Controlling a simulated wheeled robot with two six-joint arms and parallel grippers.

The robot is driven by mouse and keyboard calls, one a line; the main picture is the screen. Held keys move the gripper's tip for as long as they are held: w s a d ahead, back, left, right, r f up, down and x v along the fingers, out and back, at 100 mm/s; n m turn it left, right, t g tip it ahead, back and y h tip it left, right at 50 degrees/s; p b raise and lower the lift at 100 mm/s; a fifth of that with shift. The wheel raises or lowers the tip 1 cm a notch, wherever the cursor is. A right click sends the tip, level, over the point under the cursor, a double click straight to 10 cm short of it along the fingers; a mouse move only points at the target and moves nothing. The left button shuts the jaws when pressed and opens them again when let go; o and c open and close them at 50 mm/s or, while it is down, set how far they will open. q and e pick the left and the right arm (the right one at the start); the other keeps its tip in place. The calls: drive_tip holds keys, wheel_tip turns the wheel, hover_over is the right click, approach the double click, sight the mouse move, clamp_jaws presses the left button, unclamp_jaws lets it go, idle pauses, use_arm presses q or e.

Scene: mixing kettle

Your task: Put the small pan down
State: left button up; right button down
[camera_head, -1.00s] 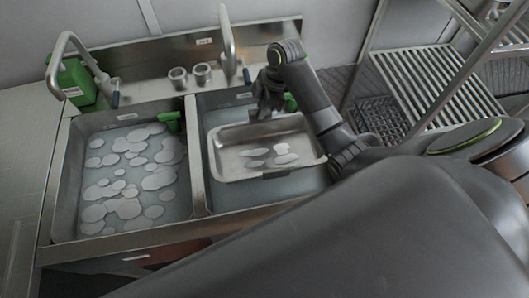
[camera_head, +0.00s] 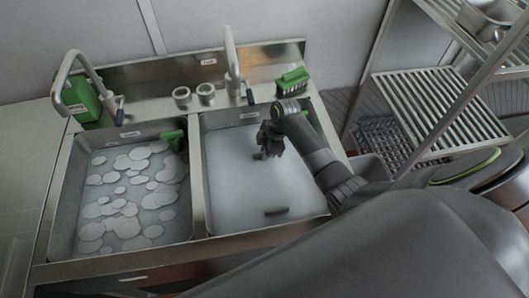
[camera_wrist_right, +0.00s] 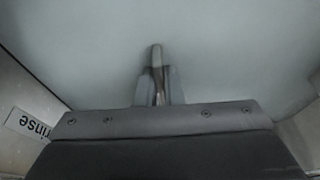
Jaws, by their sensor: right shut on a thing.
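My right gripper (camera_head: 262,152) is low in the right sink basin at the water surface. It is shut on a thin grey piece, seen between its fingers in the right wrist view (camera_wrist_right: 157,75), which fits a handle of the small pan. The pan's body is hidden under the cloudy grey water. A short dark bar, likely the pan's other handle (camera_head: 276,211), shows at the surface nearer the front. I cannot tell whether the pan touches the basin floor. My left gripper is not in view.
The left basin (camera_head: 195,215) holds foamy water and a green-handled item (camera_head: 172,139). A metal rack (camera_head: 440,105) stands at right.

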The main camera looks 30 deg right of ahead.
drive_tip(key=shift+f, duration=0.15)
drive_tip(key=c, duration=2)
unclamp_jaws()
drive_tip(key=shift+f, duration=0.15)
drive_tip(key=o, duration=0.4)
drive_tip(key=shift+o, duration=0.2)
drive_tip(key=shift+r, duration=0.25)
drive_tip(key=b+v, duration=0.1)
drive_tip(key=v, duration=1.1)
drive_tip(key=shift+f, duration=0.1)
